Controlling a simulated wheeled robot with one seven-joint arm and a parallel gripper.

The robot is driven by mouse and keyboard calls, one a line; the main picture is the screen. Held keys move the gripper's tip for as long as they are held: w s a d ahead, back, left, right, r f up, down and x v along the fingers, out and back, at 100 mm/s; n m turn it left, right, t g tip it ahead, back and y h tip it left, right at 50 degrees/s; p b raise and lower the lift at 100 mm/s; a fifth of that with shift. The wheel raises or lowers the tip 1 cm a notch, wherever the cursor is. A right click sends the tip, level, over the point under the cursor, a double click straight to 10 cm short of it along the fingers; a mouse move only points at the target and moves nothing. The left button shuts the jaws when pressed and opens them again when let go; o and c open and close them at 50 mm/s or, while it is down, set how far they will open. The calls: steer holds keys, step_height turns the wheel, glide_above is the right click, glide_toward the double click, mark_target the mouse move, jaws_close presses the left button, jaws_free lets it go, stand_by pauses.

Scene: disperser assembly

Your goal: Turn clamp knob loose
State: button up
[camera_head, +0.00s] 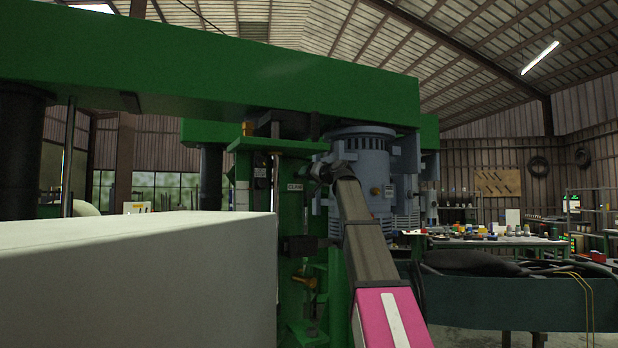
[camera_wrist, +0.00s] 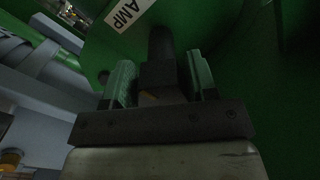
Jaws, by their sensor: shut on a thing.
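The clamp knob (camera_wrist: 160,48) is a dark, narrow piece standing out from a green panel in the wrist view. My gripper (camera_wrist: 161,78) has one pale green finger on each side of it and is shut on it. A white label (camera_wrist: 128,13) ending in "AMP" sits on the panel just beyond the knob. In the head view, a small white label (camera_head: 295,187) is on the green machine (camera_head: 240,85), left of my arm. My arm reaches up to the machine there, and its end hides the knob and my fingers.
A grey motor (camera_head: 365,170) hangs right beside my arm. A large pale block (camera_head: 140,270) fills the lower left of the head view. A dark teal bin (camera_head: 505,300) and a cluttered workbench (camera_head: 500,242) stand to the right.

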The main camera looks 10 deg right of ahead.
steer(key=n, duration=0.5)
steer(key=shift+d+n, duration=0.15)
steer(key=shift+n, duration=0.25)
steer(key=n, duration=0.5)
steer(key=shift+w+d, duration=0.15)
steer(key=n, duration=0.6)
steer(key=shift+d, duration=0.1)
steer(key=n, duration=0.4)
steer(key=shift+r+n, duration=0.1)
steer(key=shift+n, duration=0.5)
steer(key=o, duration=0.8)
